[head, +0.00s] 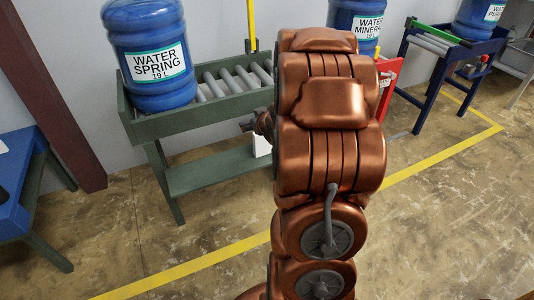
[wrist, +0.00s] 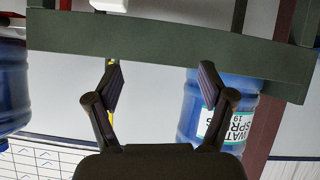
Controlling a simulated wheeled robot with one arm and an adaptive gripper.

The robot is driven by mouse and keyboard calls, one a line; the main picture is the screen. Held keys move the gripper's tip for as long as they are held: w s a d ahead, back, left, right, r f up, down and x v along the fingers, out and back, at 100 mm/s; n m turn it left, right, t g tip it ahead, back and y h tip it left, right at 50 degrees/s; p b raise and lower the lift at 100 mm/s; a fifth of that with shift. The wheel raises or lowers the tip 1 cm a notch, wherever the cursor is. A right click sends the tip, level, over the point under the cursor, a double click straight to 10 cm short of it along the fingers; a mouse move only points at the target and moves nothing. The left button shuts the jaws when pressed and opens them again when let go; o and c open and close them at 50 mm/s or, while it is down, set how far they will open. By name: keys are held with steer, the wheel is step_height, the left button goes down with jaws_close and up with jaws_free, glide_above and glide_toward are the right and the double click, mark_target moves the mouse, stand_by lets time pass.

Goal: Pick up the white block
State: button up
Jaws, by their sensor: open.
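The white block (head: 262,143) shows in the head view as a small white patch on the lower shelf of the green conveyor stand, just left of my arm, which hides part of it. In the wrist view, which is upside down, a white piece that looks like the block (wrist: 108,5) is cut off by the top edge. My gripper (wrist: 161,78) is open with nothing between its fingers. It faces the side beam of the stand, with the block off toward the picture's top left. In the head view my arm mostly hides the gripper.
The green conveyor stand (head: 190,120) carries rollers and a blue spring-water jug (head: 148,95). A mineral-water jug (head: 345,20) and a red frame (head: 389,80) stand behind my arm. A blue table (head: 22,165) is at left. Floor in front is clear.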

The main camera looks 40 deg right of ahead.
steer(key=s+d+f+m+t+h+b, duration=0.1)
steer(key=s+d+f+m+t+b, duration=0.1)
steer(key=d+f+t+b, duration=0.6)
steer(key=w+b, duration=0.1)
steer(key=w, duration=0.1)
steer(key=w+d+f+g+b, duration=0.1)
steer(key=w+b, duration=0.1)
steer(key=w+d+g+b, duration=0.1)
steer(key=w, duration=0.1)
steer(key=shift+w+d+f, duration=0.2)
steer(key=shift+w+d+r+b, duration=0.1)
steer(key=shift+w+d+b, duration=0.25)
steer(key=shift+w, duration=0.3)
steer(key=shift+c, duration=0.4)
jaws_close()
